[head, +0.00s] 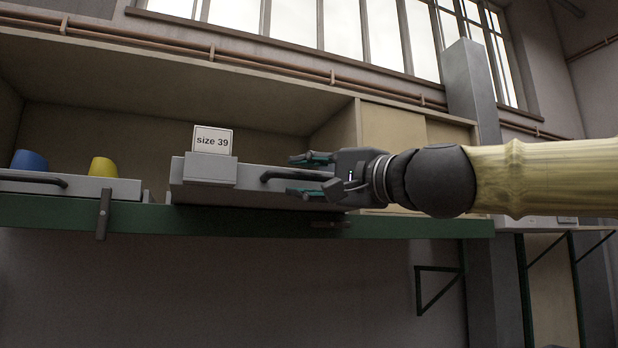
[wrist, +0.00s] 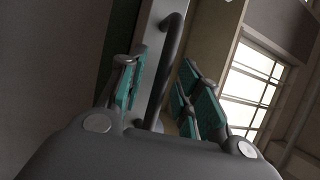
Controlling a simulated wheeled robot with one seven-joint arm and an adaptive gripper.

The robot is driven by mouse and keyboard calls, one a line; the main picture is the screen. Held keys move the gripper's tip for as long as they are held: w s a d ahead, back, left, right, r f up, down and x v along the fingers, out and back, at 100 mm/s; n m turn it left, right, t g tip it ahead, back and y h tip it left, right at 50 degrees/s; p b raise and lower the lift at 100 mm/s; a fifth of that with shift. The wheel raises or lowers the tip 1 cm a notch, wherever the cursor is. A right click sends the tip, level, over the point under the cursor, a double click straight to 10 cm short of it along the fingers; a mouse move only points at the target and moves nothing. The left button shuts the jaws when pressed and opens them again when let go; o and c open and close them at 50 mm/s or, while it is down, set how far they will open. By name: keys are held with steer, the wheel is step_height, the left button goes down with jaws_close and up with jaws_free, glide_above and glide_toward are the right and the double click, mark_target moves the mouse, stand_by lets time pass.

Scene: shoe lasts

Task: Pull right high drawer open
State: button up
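The right drawer (head: 246,190) is a grey, shallow drawer on the shelf, with a dark bar handle (head: 275,174) on its front. My gripper (head: 298,175) reaches in from the right, with one teal-padded finger above the handle and the other below it. In the wrist view the handle (wrist: 170,62) runs between the open fingers (wrist: 160,90), with gaps visible on both sides. The handle's right end is hidden by my gripper in the head view. How far the drawer stands out is hard to tell.
A "size 39" sign (head: 212,140) stands on a grey block (head: 209,170) at the drawer's left front. Another drawer (head: 112,189) at left has a blue cup (head: 29,161) and a yellow cup (head: 103,167) behind its front. A green shelf edge (head: 240,219) runs below.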

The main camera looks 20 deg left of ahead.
steer(key=shift+d, duration=0.15)
steer(key=v, duration=1.1)
steer(key=shift+s+d, duration=0.15)
steer(key=shift+d, duration=0.2)
steer(key=shift+f, duration=0.15)
